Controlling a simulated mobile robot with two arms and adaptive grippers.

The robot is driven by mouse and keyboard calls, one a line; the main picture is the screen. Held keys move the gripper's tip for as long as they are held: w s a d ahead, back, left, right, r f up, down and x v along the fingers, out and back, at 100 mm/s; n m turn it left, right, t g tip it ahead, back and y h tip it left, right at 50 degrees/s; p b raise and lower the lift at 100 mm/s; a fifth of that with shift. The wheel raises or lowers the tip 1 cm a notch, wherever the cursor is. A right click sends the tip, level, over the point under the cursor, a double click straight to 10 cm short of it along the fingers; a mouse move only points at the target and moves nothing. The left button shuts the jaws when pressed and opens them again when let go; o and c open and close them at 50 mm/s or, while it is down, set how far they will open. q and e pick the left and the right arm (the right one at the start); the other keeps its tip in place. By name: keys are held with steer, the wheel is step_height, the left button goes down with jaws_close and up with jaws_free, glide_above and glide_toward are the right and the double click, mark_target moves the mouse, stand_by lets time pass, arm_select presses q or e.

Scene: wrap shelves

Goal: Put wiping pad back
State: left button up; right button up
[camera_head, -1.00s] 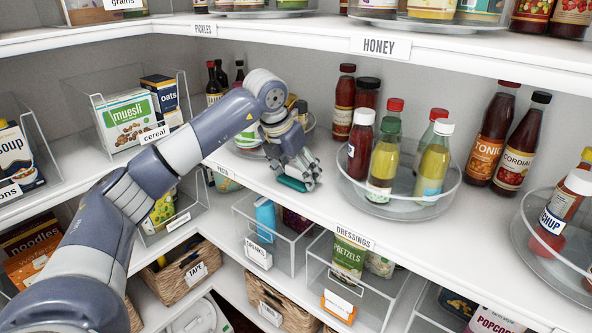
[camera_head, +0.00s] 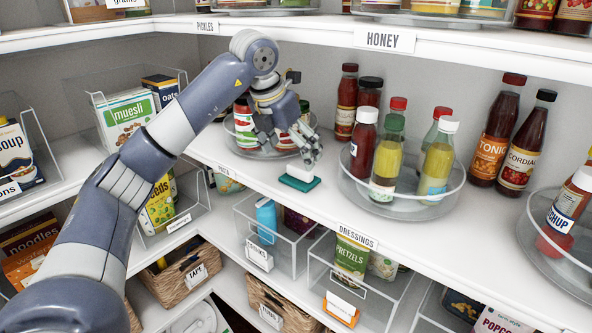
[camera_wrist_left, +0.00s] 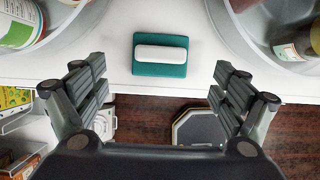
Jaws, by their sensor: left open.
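The wiping pad (camera_head: 300,177) is a teal pad with a white grip on top. It lies flat on the white middle shelf near its front edge, between two turntables. In the left wrist view the wiping pad (camera_wrist_left: 160,53) shows whole, centred beyond the fingertips. My left gripper (camera_head: 290,145) is open and empty, just above and behind the pad in the head view. Its spread fingers (camera_wrist_left: 160,90) stand either side of the pad in the wrist view, apart from it. My right gripper is not in view.
A turntable with bottles (camera_head: 405,208) stands right of the pad, and another turntable (camera_head: 262,152) stands behind and left of my gripper. The shelf edge (camera_head: 345,222) is close in front. The upper shelf (camera_head: 330,37) hangs above.

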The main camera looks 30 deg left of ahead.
arm_select(q)
steer(key=shift+b+v, duration=0.3)
steer(key=shift+v, duration=2.3)
steer(key=shift+f, duration=0.1)
